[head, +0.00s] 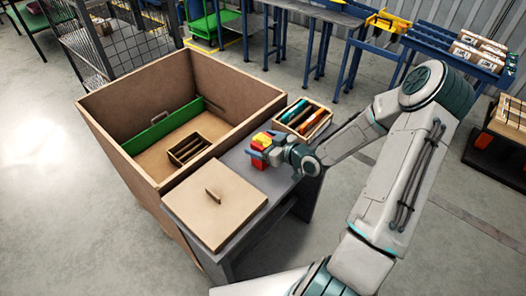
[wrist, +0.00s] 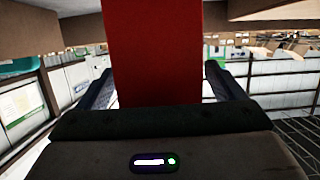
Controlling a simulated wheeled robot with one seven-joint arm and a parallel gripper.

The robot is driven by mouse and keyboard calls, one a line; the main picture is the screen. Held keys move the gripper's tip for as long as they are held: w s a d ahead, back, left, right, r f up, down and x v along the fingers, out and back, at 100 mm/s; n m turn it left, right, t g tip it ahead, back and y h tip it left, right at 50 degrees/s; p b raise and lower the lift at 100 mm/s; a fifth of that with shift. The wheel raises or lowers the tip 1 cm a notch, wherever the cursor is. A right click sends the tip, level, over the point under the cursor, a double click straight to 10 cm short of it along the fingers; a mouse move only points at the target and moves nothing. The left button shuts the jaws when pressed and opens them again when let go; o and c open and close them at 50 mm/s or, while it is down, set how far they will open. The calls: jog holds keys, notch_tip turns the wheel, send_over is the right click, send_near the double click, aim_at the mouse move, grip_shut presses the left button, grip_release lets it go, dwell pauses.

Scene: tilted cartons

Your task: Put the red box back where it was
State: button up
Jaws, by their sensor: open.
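The red box (wrist: 152,50) stands upright between the two fingers of my gripper (wrist: 158,88) in the wrist view. The jaws are open; a narrow gap shows on the right, and the left finger looks very near its side. In the head view my gripper (head: 266,151) is low over the grey table (head: 236,160), at a small cluster of red and yellow pieces (head: 262,140). The fingers partly hide this cluster, so I cannot tell which red piece is the box between them.
A large open carton (head: 118,160) stands left, with a green divider (head: 160,132) and a small dark crate (head: 189,148) inside. A flat lid with a handle (head: 215,203) lies at the table's front.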

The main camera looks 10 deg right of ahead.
jog(key=shift+c, duration=0.3)
grip_shut()
jog(key=shift+r, duration=0.1)
